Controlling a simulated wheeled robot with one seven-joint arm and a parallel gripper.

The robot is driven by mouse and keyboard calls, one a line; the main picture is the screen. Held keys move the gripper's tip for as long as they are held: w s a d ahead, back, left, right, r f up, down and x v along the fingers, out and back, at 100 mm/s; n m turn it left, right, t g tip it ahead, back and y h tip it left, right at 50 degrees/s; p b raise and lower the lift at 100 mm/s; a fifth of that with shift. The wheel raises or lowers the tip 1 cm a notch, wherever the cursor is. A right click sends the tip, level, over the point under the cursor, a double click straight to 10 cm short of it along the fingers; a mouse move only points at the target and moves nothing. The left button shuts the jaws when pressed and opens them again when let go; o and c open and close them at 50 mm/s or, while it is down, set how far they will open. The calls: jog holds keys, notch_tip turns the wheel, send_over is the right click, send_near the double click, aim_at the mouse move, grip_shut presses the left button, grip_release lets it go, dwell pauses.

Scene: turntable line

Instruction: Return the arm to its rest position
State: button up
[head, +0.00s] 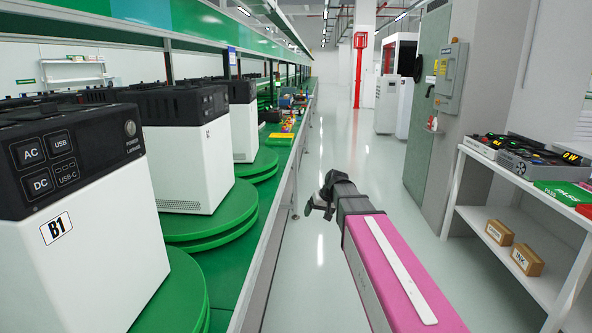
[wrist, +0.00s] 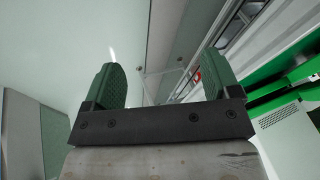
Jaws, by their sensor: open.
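My arm reaches forward over the aisle floor in the head view, with a pink cover and a white strip along its top. My gripper (wrist: 166,85) shows in the wrist view with two green-padded fingers wide apart and nothing between them. In the head view the dark wrist end of my arm is in the middle of the picture, right of the line's edge and apart from it; the fingers are hard to make out there. No object is held.
White power station B1 (head: 85,225) and similar units stand on green turntables (head: 215,215) at left. A white shelf (head: 500,215) with cartons (head: 527,260) and trays stands at right. A green cabinet (head: 427,110) and a red post (head: 359,70) are farther back. The aisle floor (head: 335,130) is clear.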

jog(key=s+d+f+m+g+h, duration=0.1)
jog(key=s+d+f+h, duration=0.1)
jog(key=s+d+f, duration=0.3)
jog(key=s+d+f+m+g+h, duration=0.1)
jog(key=s+d+f, duration=0.4)
jog(key=s+f, duration=0.8)
jog(key=s+g+h, duration=0.1)
jog(key=s, duration=0.3)
jog(key=shift+s+d+f, duration=0.2)
jog(key=shift+s, duration=0.05)
jog(key=shift+a, duration=0.15)
dwell(0.5)
